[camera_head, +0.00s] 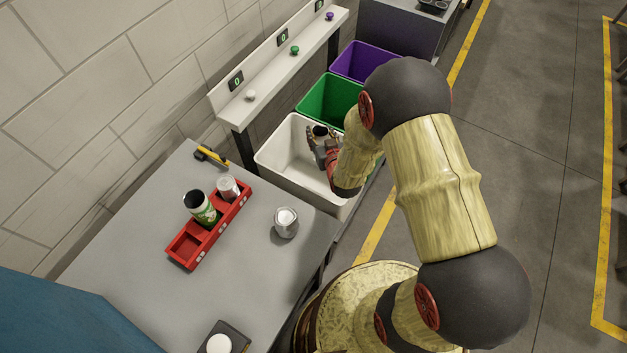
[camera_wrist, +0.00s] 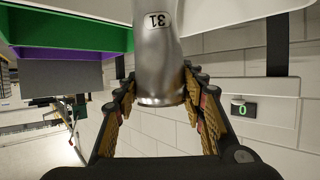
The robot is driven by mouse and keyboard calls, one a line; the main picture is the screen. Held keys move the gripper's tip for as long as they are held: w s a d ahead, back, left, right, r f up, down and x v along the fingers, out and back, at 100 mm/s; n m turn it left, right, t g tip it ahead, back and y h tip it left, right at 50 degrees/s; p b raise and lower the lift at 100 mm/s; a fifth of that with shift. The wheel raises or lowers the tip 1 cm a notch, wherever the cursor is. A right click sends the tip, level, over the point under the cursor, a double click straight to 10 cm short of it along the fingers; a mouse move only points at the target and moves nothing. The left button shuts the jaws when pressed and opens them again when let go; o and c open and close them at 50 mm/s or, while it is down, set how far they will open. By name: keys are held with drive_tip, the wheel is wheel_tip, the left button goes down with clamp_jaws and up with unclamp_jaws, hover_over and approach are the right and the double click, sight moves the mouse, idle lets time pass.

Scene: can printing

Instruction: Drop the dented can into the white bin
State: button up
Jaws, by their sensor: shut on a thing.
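My gripper (camera_head: 321,142) is over the white bin (camera_head: 278,160), near the bin's far right side in the head view. In the wrist view my gripper (camera_wrist: 165,95) has its fingers closed around a silver can (camera_wrist: 158,60) with a "31" tag. The can's side looks pinched in, so it is the dented can. In the head view only its dark round end (camera_head: 320,131) shows between the fingers; the arm and fingers hide the rest. I cannot tell how far above the bin floor it is. The visible bin floor looks empty.
Behind the white bin stand a green bin (camera_head: 326,98) and a purple bin (camera_head: 362,60). A white ledge (camera_head: 270,75) with buttons and "0" displays runs above them. The grey table (camera_head: 130,245) holds a red rack (camera_head: 187,249) with two cans and a separate can (camera_head: 286,224).

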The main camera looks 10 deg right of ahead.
drive_tip(key=shift+f+b, duration=1.1)
drive_tip(key=shift+f, duration=1.15)
drive_tip(key=o, duration=0.8)
drive_tip(key=shift+s+r, duration=0.1)
drive_tip(key=v, duration=1.1)
drive_tip(key=shift+s+r, duration=0.15)
drive_tip(key=shift+s, duration=0.25)
drive_tip(key=shift+w+r, duration=0.1)
